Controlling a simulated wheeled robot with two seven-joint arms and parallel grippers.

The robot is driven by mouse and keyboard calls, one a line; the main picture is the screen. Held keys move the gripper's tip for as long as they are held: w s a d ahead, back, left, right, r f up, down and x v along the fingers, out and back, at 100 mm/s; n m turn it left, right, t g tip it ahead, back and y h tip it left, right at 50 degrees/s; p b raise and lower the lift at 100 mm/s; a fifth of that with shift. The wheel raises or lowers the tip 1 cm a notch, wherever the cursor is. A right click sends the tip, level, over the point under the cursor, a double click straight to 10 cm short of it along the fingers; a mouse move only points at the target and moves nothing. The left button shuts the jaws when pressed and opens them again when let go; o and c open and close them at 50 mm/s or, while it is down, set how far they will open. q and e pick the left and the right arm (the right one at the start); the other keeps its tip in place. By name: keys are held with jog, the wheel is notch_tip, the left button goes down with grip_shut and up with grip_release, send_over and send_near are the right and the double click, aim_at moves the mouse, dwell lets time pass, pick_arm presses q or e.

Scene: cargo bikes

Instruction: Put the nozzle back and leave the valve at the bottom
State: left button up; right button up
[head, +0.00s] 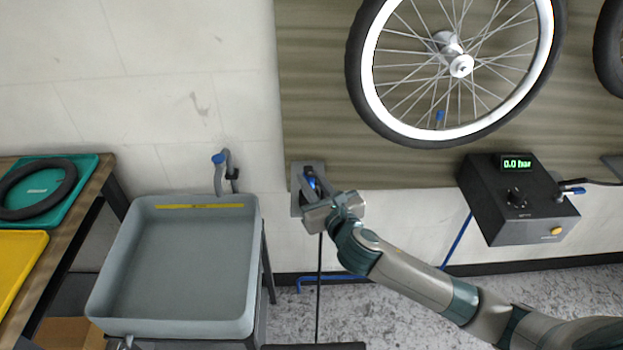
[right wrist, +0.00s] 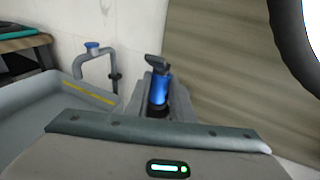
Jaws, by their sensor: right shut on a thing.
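My right gripper (head: 318,192) is shut on the blue and black nozzle (head: 311,180), at a grey holder (head: 296,208) on the lower left edge of the wooden panel. The nozzle (right wrist: 160,88) stands nearly upright against the holder (right wrist: 182,102) in the right wrist view; the jaws hide how it is seated. A black hose (head: 318,280) hangs down below it. The wheel (head: 369,100) hangs on the panel, and a small blue-tipped valve (head: 440,117) shows at the bottom of its rim. My left gripper is not in view.
A black box (head: 508,215) reading 0.0 bar stands at the right. A grey basin (head: 252,270) with a blue-topped tap (head: 219,160) is left of my gripper. A bench with a green tray (head: 95,170) and a yellow tray (head: 20,255) is at far left.

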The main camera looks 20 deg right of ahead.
jog(key=shift+f+p, duration=0.15)
jog(key=shift+p, duration=0.15)
dwell(0.6)
jog(key=shift+f, duration=0.8)
dwell(0.6)
jog(key=o, duration=1.1)
jog(key=shift+o, duration=0.4)
jog(key=shift+s, duration=0.15)
jog(key=s+r+p, duration=0.1)
jog(key=s+p, duration=0.3)
jog(key=s, duration=0.5)
jog(key=shift+s+d+r, duration=0.15)
jog(key=shift+s+d, duration=0.15)
jog(key=shift+d, duration=0.1)
dwell(0.3)
